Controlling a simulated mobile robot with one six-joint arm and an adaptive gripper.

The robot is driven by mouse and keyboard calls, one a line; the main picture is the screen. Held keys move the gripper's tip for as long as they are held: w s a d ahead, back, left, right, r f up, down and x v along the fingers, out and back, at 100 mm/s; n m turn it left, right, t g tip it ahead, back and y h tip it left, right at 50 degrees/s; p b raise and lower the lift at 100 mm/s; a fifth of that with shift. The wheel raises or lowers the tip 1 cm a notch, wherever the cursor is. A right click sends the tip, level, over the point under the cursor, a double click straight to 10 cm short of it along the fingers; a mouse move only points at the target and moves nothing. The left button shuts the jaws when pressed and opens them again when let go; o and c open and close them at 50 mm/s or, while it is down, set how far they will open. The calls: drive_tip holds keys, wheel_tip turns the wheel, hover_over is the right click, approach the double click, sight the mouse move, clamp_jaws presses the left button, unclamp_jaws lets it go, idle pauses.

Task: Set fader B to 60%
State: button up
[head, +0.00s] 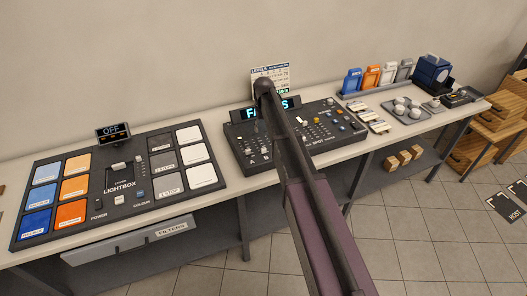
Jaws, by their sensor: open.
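The dark mixing console (235,160) stands on the bench in the middle of the head view. Two faders with pale caps sit near its front left, above the letters A and B; fader B (264,149) is the right one. Its exact setting is too small to read. My arm crosses in front of the console from the lower right and covers part of its middle. The console's lit display (252,112) is partly hidden by the arm, with only some letters showing. My gripper's fingers do not show.
A lightbox panel (125,202) with coloured tiles and an "OFF" display lies at the left. A levels card (280,75) stands behind the console. Small trays and dishes (406,108) and coloured holders (371,75) stand to the right. A narrow strip of bare bench lies before the console.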

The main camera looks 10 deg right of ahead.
sight(263, 149)
drive_tip(key=shift+f+b, duration=6)
drive_tip(key=shift+f, duration=0.25)
clamp_jaws()
